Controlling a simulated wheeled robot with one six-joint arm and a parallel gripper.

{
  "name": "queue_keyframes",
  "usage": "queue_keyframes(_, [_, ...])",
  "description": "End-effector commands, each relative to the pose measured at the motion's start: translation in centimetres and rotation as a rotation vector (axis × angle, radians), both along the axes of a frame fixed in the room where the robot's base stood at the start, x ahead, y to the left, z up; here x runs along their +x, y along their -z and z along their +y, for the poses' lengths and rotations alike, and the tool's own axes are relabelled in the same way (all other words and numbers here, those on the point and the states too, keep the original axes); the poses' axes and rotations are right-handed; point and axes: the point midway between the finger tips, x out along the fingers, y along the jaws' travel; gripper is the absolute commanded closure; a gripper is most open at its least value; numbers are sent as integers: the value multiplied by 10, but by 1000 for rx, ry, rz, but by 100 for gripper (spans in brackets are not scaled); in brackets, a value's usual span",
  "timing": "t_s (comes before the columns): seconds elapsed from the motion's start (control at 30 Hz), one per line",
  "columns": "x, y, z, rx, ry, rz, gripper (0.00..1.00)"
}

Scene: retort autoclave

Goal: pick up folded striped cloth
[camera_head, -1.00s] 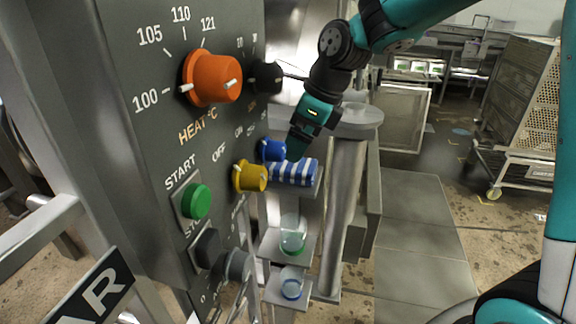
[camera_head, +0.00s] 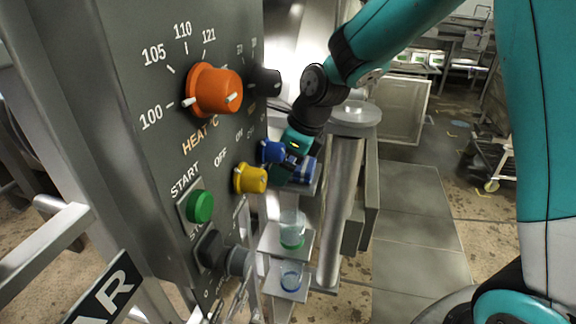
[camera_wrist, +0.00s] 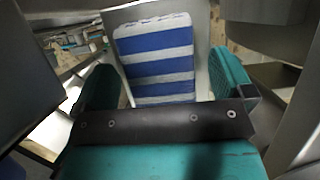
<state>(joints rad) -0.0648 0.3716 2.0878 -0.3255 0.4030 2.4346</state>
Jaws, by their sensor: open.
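The folded striped cloth (camera_wrist: 157,62), blue and white, lies between the two green fingers of my gripper (camera_wrist: 165,85) in the wrist view. The fingers stand apart, one on each side of it, and the lower end of the cloth is hidden behind the gripper body. In the head view, my gripper (camera_head: 282,168) is at the small shelf beside the control panel and covers much of the cloth (camera_head: 308,168). Only a part of the cloth shows to the right of the gripper. I cannot tell whether the fingers touch it.
The control panel (camera_head: 140,110) stands close on the left, with an orange knob (camera_head: 214,90), a blue knob (camera_head: 271,151) and a yellow knob (camera_head: 250,178) sticking out. A metal post (camera_head: 343,200) stands right.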

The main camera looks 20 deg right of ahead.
Motion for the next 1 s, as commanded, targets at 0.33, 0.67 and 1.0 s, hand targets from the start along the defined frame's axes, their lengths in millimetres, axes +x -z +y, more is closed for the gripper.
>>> queue_keyframes(0.33, [0, 1, 0, 0, 0, 1, 52])
queue_keyframes(0.67, [0, 0, 0, 0, 0, 0, 54])
queue_keyframes(1.0, [-1, -33, -3, 1, -1, -8, 54])
